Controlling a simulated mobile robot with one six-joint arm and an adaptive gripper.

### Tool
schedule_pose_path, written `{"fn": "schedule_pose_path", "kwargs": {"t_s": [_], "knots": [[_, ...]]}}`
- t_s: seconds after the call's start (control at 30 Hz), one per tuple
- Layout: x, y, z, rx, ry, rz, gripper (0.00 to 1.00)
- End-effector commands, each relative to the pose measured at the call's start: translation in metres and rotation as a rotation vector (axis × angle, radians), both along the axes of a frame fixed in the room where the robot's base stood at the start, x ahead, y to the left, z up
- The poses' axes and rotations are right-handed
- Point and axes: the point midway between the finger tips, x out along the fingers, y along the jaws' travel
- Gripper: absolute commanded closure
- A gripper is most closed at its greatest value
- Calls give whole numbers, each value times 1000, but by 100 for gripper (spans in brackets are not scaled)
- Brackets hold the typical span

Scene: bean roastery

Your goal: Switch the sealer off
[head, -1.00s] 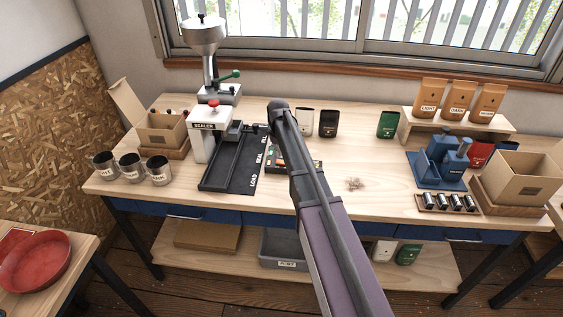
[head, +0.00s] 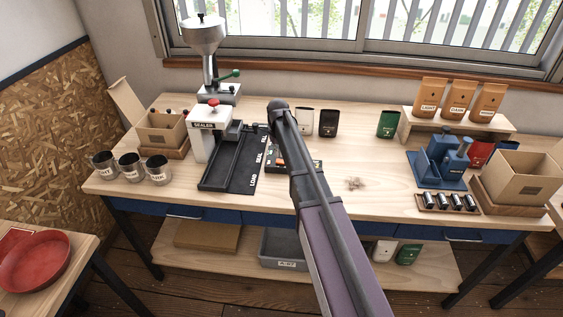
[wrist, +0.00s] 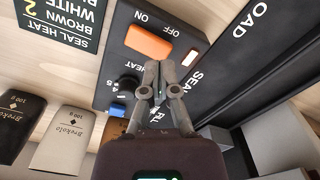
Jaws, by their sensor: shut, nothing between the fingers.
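The sealer (head: 203,142) is a white press with a red knob and a long black bed, at the left of the bench. Its dark control panel (head: 316,164) is partly hidden behind my arm in the head view. I cannot tell which side is pressed. A pale indicator (wrist: 190,57) shows beside OFF. My gripper (wrist: 158,66) is shut and empty, its tips just below the switch in the picture. Contact cannot be told. The head view hides the gripper.
A black knob (wrist: 127,86) and a blue control (wrist: 117,110) lie left of my fingers. A seal heat card (wrist: 63,22) and white and black pouches (wrist: 68,138) are nearby. Three metal cups (head: 130,167) stand left of the sealer. The bench right of my arm has clear room.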

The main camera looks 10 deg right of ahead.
Motion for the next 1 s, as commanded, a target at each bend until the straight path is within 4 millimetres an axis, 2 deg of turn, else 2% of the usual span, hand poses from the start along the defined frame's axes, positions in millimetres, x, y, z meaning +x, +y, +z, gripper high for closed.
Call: {"fn": "schedule_pose_path", "kwargs": {"t_s": [1.0], "knots": [[0,1,-11,0,0,1,100]]}}
